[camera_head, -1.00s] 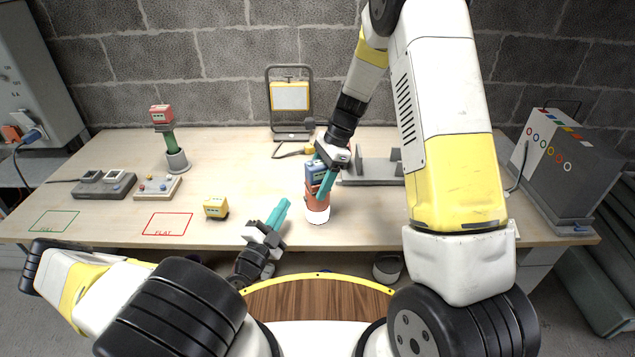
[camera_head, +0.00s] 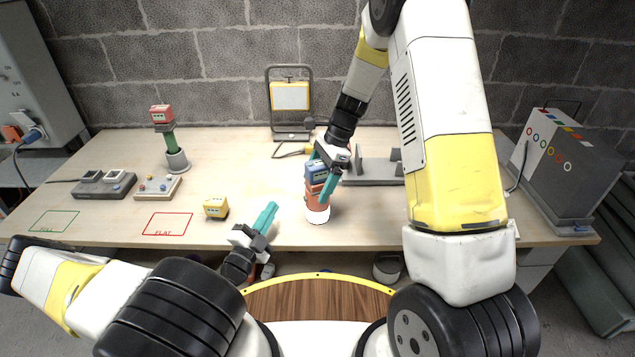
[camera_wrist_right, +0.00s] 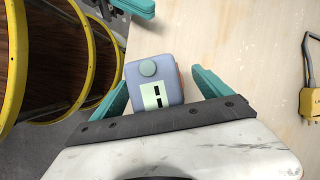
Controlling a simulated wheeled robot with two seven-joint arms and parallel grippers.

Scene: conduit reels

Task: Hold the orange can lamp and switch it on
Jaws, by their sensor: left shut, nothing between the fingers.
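The orange can lamp (camera_head: 318,204) stands on the bench near its front edge, with a white lower end. A blue-grey block-like part (camera_head: 314,169) sits above it; in the right wrist view this part (camera_wrist_right: 150,76) shows a round button and a pale label. My right gripper (camera_head: 321,170) is around this upper part, its fingers apart on either side (camera_wrist_right: 160,80). A gap shows at the right finger, and an orange edge shows below. Whether the lamp is lit I cannot tell. My left gripper (camera_head: 269,212) is shut and empty, left of the lamp at the bench's front edge.
A yellow block (camera_head: 215,207) lies to the left, near the red-outlined square (camera_head: 167,224). A red block on a green post (camera_head: 166,133), control boxes (camera_head: 104,184), a work light (camera_head: 290,98) and a grey bracket (camera_head: 372,172) stand farther back.

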